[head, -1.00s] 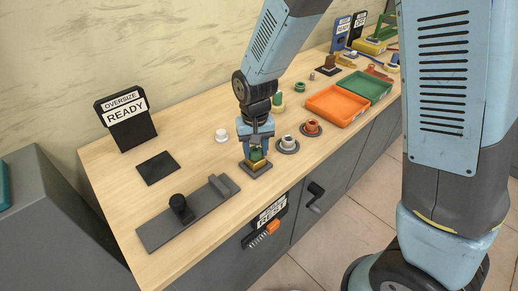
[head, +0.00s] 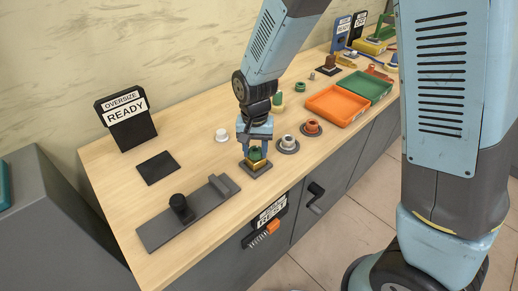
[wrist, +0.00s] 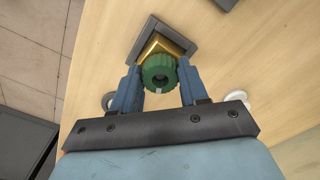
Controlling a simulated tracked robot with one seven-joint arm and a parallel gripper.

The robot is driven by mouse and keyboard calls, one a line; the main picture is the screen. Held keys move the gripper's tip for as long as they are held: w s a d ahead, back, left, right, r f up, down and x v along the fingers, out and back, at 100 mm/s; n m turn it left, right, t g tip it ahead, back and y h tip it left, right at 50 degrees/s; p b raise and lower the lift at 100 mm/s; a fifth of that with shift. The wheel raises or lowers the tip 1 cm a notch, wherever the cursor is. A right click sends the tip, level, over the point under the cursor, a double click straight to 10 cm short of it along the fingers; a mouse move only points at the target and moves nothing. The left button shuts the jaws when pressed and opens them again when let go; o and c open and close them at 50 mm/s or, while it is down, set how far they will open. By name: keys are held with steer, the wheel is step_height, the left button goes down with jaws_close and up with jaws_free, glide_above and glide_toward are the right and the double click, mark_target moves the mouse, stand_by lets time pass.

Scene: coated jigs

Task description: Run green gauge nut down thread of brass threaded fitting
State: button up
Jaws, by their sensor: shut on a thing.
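The green gauge nut (head: 255,154) sits on the brass threaded fitting (head: 259,166), which stands on a dark square base near the bench's front edge. In the wrist view the ribbed green nut (wrist: 158,72) covers the thread, and a square brass corner of the fitting (wrist: 156,45) shows beyond it. My gripper (wrist: 159,79) points down with one blue finger on each side of the nut, shut on it. How far down the thread the nut sits is hidden. A pale mark shows on the nut's rim.
Two ringed fittings, one pale (head: 288,143) and one orange-brown (head: 312,128), stand just right. A white round part (head: 221,135) stands behind left. Orange (head: 337,105) and green (head: 366,86) trays lie farther right. A grey fixture (head: 188,214) lies front left. A READY sign (head: 125,118) stands behind.

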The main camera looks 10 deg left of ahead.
steer(key=shift+m, duration=0.9)
steer(key=shift+m, duration=0.9)
steer(key=o, duration=1.2)
steer(key=shift+c, duration=0.2)
